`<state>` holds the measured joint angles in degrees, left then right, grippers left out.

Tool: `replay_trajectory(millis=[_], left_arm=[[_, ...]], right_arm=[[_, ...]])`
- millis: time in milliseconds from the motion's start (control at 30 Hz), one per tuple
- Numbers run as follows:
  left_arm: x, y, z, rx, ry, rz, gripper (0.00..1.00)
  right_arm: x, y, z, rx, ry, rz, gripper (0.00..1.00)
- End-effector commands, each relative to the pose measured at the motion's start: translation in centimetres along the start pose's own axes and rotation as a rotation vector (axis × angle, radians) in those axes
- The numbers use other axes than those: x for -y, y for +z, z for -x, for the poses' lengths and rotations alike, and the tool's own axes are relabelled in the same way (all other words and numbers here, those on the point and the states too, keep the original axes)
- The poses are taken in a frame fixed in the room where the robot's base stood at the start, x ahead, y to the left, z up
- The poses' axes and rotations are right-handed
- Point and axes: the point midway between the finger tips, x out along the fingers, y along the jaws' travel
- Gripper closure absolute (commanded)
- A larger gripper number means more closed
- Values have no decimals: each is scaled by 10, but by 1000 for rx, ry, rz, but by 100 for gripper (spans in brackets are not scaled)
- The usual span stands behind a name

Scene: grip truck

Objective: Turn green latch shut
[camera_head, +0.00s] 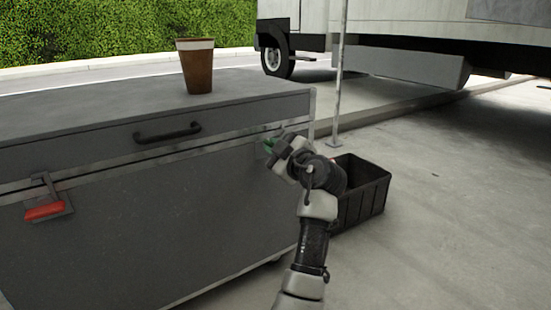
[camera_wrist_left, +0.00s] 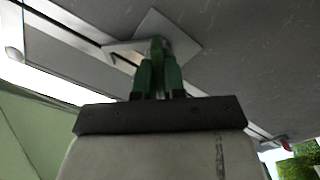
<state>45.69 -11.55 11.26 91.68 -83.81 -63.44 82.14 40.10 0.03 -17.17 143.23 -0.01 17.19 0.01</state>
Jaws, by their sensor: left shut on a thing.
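The green latch (camera_head: 268,143) is on the front of the grey case (camera_head: 150,225), near its right end at the lid seam. My left gripper (camera_head: 274,148) is at the latch and hides most of it in the head view. In the left wrist view the green latch (camera_wrist_left: 157,46) stands out from its pale plate, and my left gripper (camera_wrist_left: 158,80) is shut on it. How far the latch is turned is hard to tell. My right gripper is not in view.
A red latch (camera_head: 44,211) is at the case's left, and a black handle (camera_head: 167,132) is on the lid's front. A brown cup (camera_head: 196,68) stands on the lid. A black crate (camera_head: 363,197) is on the ground behind my left arm. A truck (camera_head: 420,65) stands behind.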

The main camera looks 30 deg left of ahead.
Motion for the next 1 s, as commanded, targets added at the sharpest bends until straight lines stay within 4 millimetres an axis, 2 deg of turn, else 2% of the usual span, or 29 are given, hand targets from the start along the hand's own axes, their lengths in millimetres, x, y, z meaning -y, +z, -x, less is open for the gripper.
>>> replay_trajectory(millis=[133,600,1000], left_arm=[[2,0,-1,-1,1,139,100],[3,0,-1,-1,0,563,100],[4,1,-1,-1,1,785,100]], right_arm=[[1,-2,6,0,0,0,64],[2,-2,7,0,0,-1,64],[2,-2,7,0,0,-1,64]])
